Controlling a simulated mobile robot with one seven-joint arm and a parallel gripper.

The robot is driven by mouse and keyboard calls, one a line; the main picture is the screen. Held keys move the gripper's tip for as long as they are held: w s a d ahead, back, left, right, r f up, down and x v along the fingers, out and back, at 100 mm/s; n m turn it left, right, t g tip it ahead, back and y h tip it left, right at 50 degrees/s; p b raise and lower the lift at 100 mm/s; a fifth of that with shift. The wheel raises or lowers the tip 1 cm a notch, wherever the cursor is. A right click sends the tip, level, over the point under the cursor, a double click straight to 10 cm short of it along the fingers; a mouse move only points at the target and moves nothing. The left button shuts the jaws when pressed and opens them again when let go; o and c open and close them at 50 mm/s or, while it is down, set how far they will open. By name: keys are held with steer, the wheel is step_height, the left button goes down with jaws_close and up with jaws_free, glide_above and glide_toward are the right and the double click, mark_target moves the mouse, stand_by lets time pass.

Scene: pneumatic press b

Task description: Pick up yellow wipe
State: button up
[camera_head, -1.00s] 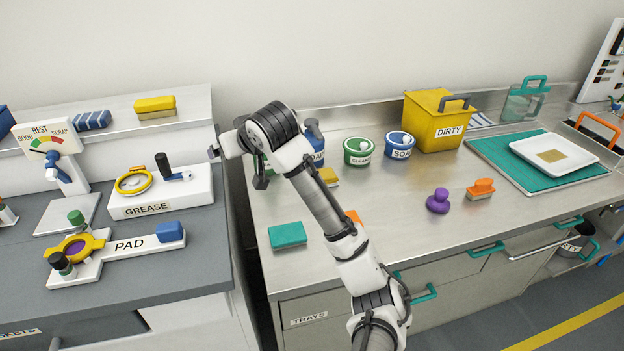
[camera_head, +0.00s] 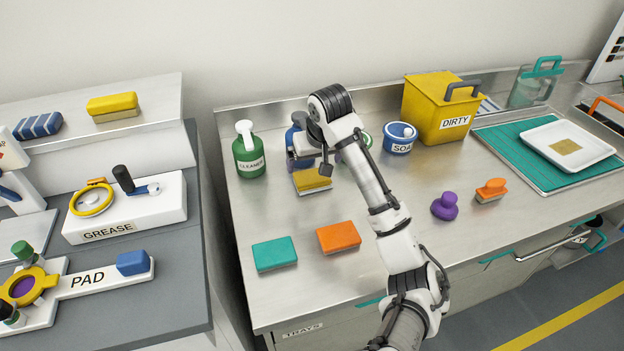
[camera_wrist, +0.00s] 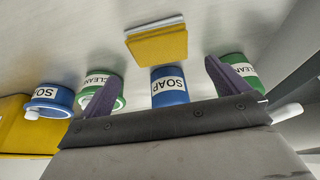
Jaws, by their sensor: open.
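The yellow wipe (camera_head: 313,181) is a yellow block with a pale layer beneath, lying on the steel counter in front of the blue soap bottle (camera_head: 297,125). In the wrist view the wipe (camera_wrist: 160,47) lies in line with the space between my gripper's purple fingers (camera_wrist: 164,70), just ahead of their tips. My gripper (camera_head: 301,163) is open and empty, close to the wipe in the head view, and partly hidden by my wrist. Its exact height over the wipe is hard to tell.
A green cleaner bottle (camera_head: 249,153) stands left of the wipe. A green tub (camera_head: 358,146) and blue soap tub (camera_head: 400,138) stand right. Teal (camera_head: 274,254) and orange (camera_head: 338,238) blocks lie nearer the front. Another yellow block (camera_head: 112,106) is on the left shelf.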

mark_target(312, 176)
steer(key=shift+s+p+x, duration=0.2)
steer(key=shift+p+x, duration=0.15)
steer(key=shift+x, duration=1.35)
steer(key=shift+s+p+x, duration=0.15)
steer(key=shift+p+x, duration=0.2)
steer(key=shift+x, duration=1.35)
steer(key=shift+d+f, duration=0.1)
steer(key=c, duration=0.9)
steer(key=shift+o, duration=0.2)
steer(key=shift+r+b, duration=0.3)
steer(key=shift+r, duration=0.1)
steer(key=s, duration=0.1)
steer(key=s+d+r+b, duration=0.1)
steer(key=s, duration=0.2)
steer(key=shift+d+r, duration=0.15)
step_height(312, 176, up, 13)
steer(key=shift+w, duration=0.1)
